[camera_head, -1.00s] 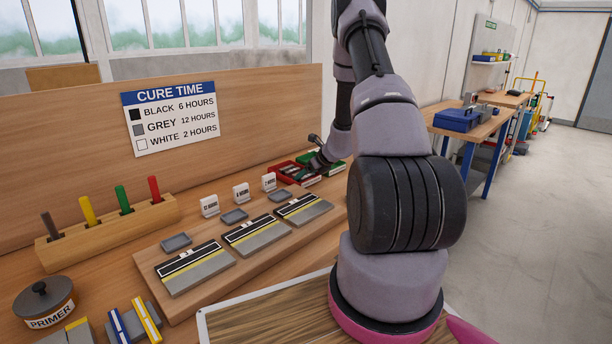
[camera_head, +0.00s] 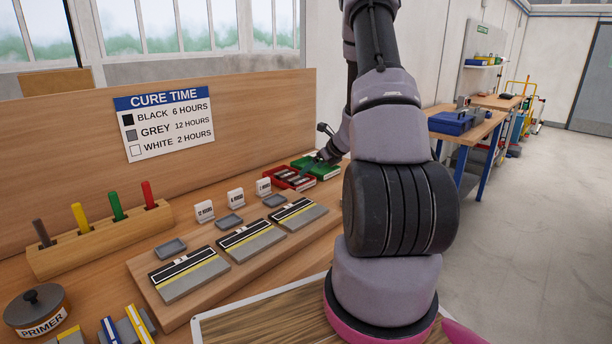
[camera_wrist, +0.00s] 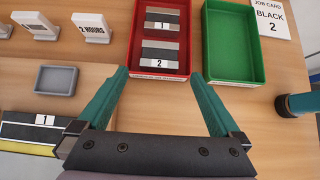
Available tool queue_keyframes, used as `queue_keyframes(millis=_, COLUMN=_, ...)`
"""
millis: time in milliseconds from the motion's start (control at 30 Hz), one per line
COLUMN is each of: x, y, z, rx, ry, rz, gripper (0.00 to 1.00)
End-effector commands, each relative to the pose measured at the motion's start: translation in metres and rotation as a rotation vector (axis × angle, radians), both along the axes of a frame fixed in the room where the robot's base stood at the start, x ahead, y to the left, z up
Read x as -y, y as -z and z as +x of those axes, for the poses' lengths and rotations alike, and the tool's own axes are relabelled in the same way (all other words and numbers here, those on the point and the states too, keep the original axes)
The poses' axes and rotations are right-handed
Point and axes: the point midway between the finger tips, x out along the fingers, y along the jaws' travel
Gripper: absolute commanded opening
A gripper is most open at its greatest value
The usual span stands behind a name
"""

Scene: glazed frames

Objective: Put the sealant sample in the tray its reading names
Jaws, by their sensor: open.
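My gripper (camera_wrist: 158,76) is open and empty in the wrist view, its teal fingers apart at the near edge of the red tray (camera_wrist: 131,38). That tray holds a sealant sample marked 1 (camera_wrist: 174,30) and one marked 2 (camera_wrist: 148,55). A green tray (camera_wrist: 257,62) beside it looks empty. A job card (camera_wrist: 269,18) reads BLACK 2. Small grey trays stand by hour signs: 12 HOURS (camera_head: 170,248), 6 HOURS (camera_head: 230,220) and 2 HOURS (camera_head: 274,201). The CURE TIME board (camera_head: 165,123) gives black 6, grey 12, white 2. My arm partly hides the head view's far bench end.
A raised wooden board (camera_head: 158,300) bears three grey panels with black and yellow strips. A marker rack (camera_head: 100,243) and a primer tin (camera_head: 37,308) stand at left. A teal-and-black object (camera_wrist: 297,103) lies right of the green tray.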

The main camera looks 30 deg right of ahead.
Motion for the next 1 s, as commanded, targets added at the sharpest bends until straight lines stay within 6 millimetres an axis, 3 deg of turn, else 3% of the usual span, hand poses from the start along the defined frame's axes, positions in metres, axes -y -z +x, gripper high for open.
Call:
queue_keyframes(millis=267, x=0.001, y=-0.026, z=-0.017, rx=0.010, ry=-0.025, rz=-0.009, gripper=1.00)
queue_keyframes(millis=367, x=-0.019, y=-0.055, z=-0.017, rx=0.047, ry=-0.123, rz=-0.052, gripper=1.00)
queue_keyframes(millis=533, x=-0.086, y=-0.139, z=-0.035, rx=0.162, ry=-0.460, rz=-0.220, gripper=1.00)
queue_keyframes(millis=667, x=-0.139, y=-0.198, z=-0.071, rx=0.254, ry=-0.752, rz=-0.392, gripper=1.00)
queue_keyframes(millis=800, x=-0.181, y=-0.246, z=-0.122, rx=0.341, ry=-1.046, rz=-0.602, gripper=1.00)
queue_keyframes(millis=1000, x=-0.215, y=-0.291, z=-0.203, rx=0.434, ry=-1.424, rz=-0.951, gripper=1.00)
